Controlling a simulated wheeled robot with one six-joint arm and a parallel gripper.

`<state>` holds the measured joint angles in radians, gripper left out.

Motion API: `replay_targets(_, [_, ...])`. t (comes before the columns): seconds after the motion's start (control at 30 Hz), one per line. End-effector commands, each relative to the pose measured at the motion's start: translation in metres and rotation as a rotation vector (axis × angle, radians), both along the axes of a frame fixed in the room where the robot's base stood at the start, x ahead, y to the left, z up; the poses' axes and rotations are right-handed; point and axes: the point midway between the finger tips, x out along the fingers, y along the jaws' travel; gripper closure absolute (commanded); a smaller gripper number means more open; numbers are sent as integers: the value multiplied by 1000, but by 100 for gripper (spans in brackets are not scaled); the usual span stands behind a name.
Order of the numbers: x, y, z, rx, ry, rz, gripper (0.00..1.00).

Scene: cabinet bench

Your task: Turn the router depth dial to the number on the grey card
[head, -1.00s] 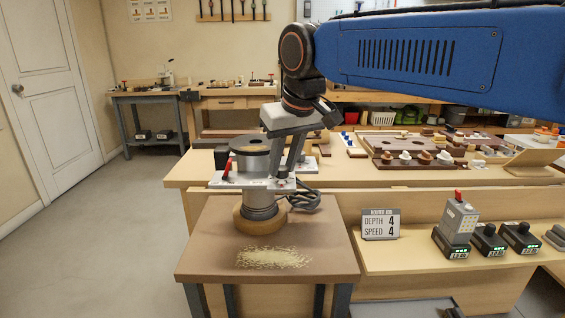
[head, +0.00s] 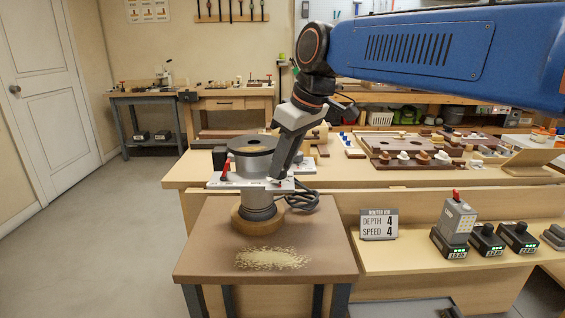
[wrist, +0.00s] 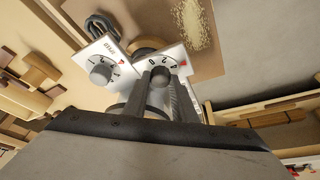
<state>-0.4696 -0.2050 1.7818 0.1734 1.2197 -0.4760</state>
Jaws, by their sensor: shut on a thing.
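The router (head: 259,203) stands upright on a brown-topped stand (head: 320,240), with a grey plate across its body. In the wrist view the plate carries two round dials. One dial (wrist: 100,74) is free, with a red mark on its scale. The other dial (wrist: 161,76) has 0 and 2 readable and a red mark; my gripper (wrist: 168,88) is shut on it, its fingers hiding part of the knob and scale. I cannot read this dial's name or its exact setting. The grey card (head: 379,225) reads DEPTH 4, SPEED 4.
Wood shavings (head: 271,258) lie at the stand's front. A cable (head: 305,200) coils beside the router. Battery packs (head: 486,240) sit on the shelf at right. A workbench (head: 400,180) with wooden parts is behind. The floor at left is clear.

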Motion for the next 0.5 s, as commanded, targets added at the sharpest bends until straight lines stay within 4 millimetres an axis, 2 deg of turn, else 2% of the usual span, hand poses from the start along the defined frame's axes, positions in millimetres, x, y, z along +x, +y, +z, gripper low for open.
replay_targets(0.23, [0,0,0,-1,2,-1,98])
replay_targets(0.27, [0,0,0,-1,2,-1,68])
replay_targets(0.5, [0,0,0,-1,1,-1,68])
